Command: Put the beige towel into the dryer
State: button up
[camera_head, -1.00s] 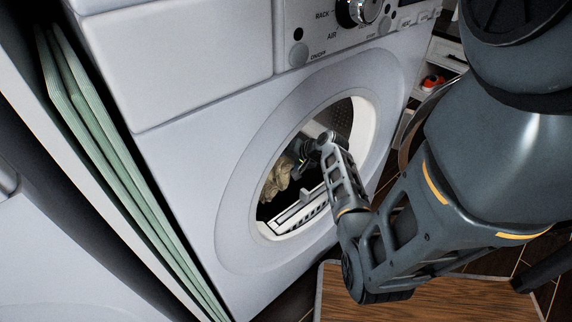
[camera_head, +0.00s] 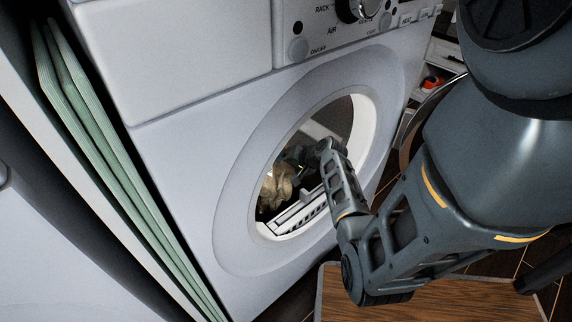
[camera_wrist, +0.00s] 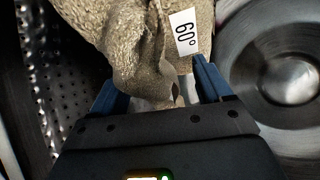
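The beige towel (camera_head: 277,186) is bunched up inside the dryer drum, seen through the round opening of the white dryer (camera_head: 190,135). My arm reaches in through this opening, and my gripper is at the towel inside. In the wrist view, the beige towel (camera_wrist: 135,40) shows a white tag with "60°". Its folds lie between the two blue fingers of my gripper (camera_wrist: 160,85), which look closed against the cloth, though set well apart by its bulk. The towel's far side is hidden.
The drum's perforated wall (camera_wrist: 68,85) is left of the towel in the wrist view, and a round metallic surface (camera_wrist: 288,78) is close on the right. The opening's rim (camera_head: 368,125) surrounds my forearm. Green folded panels (camera_head: 110,165) stand left of the dryer.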

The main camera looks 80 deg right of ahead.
jog(key=shift+o, duration=0.6)
jog(key=shift+r, duration=0.25)
jog(key=p+v, duration=0.4)
jog(key=v, duration=0.8)
jog(key=shift+r, duration=0.35)
